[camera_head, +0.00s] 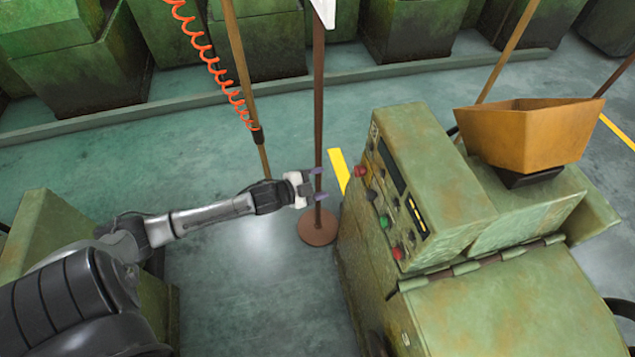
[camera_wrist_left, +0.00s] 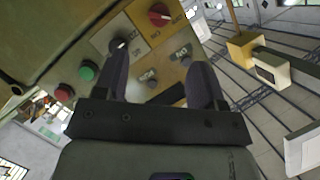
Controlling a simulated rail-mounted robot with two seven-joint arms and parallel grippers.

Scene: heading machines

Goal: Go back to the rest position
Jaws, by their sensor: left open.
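My left gripper (camera_head: 318,184) reaches in from the left in the head view, its arm stretched out over the floor. Its two fingers are apart with nothing seen between them. In the head view it overlaps a thin brown pole and lies left of the green machine's control panel (camera_head: 394,198). I cannot tell the exact gap to the panel. My right gripper is not in view.
The green machine (camera_head: 500,310) fills the right, with an orange hopper (camera_head: 530,135) on top. The brown pole stands on a round base (camera_head: 318,228). A red coiled hose (camera_head: 217,68) hangs at upper left. More green machines (camera_head: 85,75) line the back.

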